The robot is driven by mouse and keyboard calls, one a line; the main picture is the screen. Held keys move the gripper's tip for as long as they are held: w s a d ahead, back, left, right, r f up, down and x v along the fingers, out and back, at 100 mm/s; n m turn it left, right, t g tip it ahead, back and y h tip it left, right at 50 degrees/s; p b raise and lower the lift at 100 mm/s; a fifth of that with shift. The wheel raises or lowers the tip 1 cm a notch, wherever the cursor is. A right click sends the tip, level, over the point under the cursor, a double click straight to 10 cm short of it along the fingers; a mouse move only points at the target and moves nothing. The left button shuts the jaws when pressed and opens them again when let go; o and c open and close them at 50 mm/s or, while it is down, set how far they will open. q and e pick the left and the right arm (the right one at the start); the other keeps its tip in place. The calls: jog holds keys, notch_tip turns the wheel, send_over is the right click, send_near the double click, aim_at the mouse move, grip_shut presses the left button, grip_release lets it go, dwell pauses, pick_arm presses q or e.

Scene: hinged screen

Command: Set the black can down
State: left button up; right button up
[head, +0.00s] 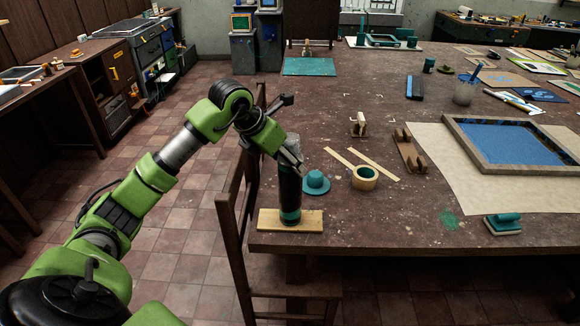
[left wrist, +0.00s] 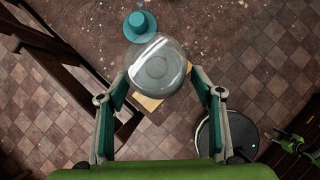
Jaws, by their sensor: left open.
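The black can (head: 290,190) stands upright on a pale wooden board (head: 291,225) at the table's near left corner. It has a teal band near its base and a clear rounded top. In the left wrist view, the clear top of the can (left wrist: 157,70) lies between the fingertips and hides most of the body; a bit of the board (left wrist: 148,102) shows below it. My left gripper (head: 288,157) is open at the can's upper end, its fingers (left wrist: 158,78) spread on either side. I cannot tell whether a finger touches it.
A teal hat-shaped piece (head: 316,182) and a tape roll (head: 365,177) sit right of the can. Two thin wooden strips (head: 362,162) lie behind. A wooden chair (head: 240,210) stands close against the table's left edge, beside my arm.

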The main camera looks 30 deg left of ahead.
pick_arm(q)
jog(key=b+v, duration=0.1)
jog(key=v, duration=0.8)
jog(key=shift+b, duration=0.35)
